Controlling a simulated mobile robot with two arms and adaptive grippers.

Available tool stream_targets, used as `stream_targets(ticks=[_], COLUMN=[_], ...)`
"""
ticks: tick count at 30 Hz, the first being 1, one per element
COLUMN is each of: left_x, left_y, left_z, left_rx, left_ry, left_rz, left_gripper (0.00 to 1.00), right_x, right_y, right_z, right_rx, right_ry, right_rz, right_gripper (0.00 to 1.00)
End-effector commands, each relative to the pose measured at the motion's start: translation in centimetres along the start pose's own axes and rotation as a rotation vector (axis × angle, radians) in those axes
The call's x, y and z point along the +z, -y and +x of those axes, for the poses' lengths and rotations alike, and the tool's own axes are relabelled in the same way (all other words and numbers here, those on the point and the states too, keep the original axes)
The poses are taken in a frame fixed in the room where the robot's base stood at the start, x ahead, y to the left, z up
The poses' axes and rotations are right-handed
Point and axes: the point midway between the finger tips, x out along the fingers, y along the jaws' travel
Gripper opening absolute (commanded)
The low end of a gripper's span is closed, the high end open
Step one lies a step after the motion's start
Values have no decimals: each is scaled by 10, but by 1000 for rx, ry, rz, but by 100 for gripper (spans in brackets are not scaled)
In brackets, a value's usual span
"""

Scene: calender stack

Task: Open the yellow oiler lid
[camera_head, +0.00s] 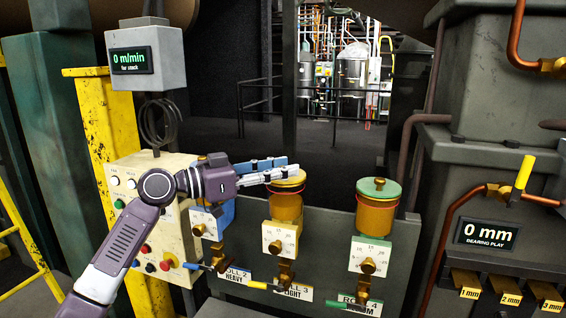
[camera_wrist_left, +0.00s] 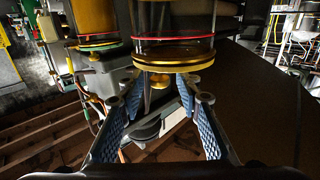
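The yellow lid (camera_head: 287,180) sits level on the middle oiler (camera_head: 286,207), which has an amber body. My left gripper (camera_head: 292,169) reaches in from the left, its fingers at the lid's height and overlapping it in the head view. In the left wrist view, which looks upside down, the fingers (camera_wrist_left: 158,82) are spread apart, with the yellow lid (camera_wrist_left: 173,66) just beyond their tips. Nothing is held between them. I cannot tell whether a finger touches the lid. My right gripper is not in view.
An oiler with a green lid (camera_head: 379,187) stands to the right. A blue part (camera_head: 209,217) on the left is partly hidden by my gripper. Dial plates (camera_head: 280,238) and small valves sit below the oilers. A control box (camera_head: 150,190) stands behind my left arm.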

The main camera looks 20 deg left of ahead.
Motion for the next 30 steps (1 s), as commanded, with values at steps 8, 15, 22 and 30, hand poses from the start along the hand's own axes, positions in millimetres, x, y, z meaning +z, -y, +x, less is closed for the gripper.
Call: stream_targets(ticks=[8, 15, 22, 30], left_x=[0, 0, 0, 0], left_y=[0, 0, 0, 0], left_z=[6, 6, 5, 5], left_rx=[-1, -1, -1, -1], left_ry=[0, 0, 0, 2], left_rz=[1, 1, 1, -1], left_gripper=[32, 13, 0, 0], right_x=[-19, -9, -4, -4], right_y=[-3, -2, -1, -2], right_z=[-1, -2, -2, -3], right_rx=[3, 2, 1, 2], right_ry=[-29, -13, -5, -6], right_rz=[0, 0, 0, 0], right_gripper=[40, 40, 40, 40])
